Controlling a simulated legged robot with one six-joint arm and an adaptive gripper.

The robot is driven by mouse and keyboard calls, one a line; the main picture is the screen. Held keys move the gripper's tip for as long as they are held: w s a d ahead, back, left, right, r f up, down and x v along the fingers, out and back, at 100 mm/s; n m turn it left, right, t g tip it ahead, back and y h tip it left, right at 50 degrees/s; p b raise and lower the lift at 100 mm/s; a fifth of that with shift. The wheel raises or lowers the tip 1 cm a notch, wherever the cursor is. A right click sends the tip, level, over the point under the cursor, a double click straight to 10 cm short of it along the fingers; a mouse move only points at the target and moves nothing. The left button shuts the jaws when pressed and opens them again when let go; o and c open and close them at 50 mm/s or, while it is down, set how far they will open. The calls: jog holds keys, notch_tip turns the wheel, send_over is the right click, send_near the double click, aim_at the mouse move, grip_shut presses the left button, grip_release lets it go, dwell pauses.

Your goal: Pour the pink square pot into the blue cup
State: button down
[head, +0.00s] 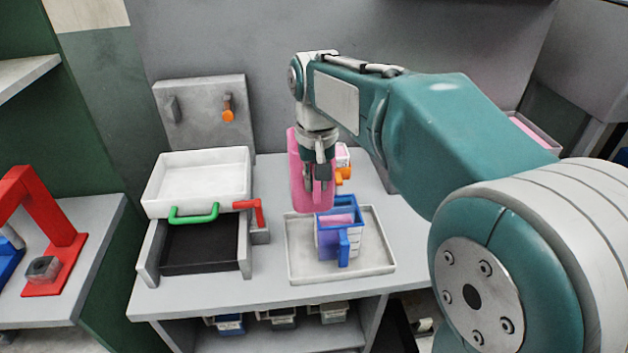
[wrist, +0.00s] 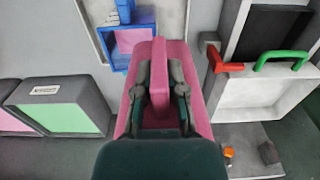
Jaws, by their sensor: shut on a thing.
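The pink square pot (head: 297,172) hangs from my gripper (head: 319,180) above the tray, its lower end close to the back left rim of the blue cup (head: 326,245). In the wrist view, my gripper (wrist: 158,75) is shut on the handle of the pink pot (wrist: 203,100), one finger on each side. The blue cup (wrist: 117,52) shows just beyond the pot there, with pink inside it. The cup stands upright in the head view. The pot's inside is hidden, and I cannot tell whether anything is flowing or whether pot and cup touch.
The cup stands on a light shallow tray (head: 374,268). An orange and white item (head: 343,165) is behind the pot. Left of the tray is a press with a white box (head: 200,180), green handle (head: 193,213) and red lever (head: 250,207). A red frame (head: 60,220) stands farther left.

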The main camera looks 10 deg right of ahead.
jog(key=shift+r, duration=1.55)
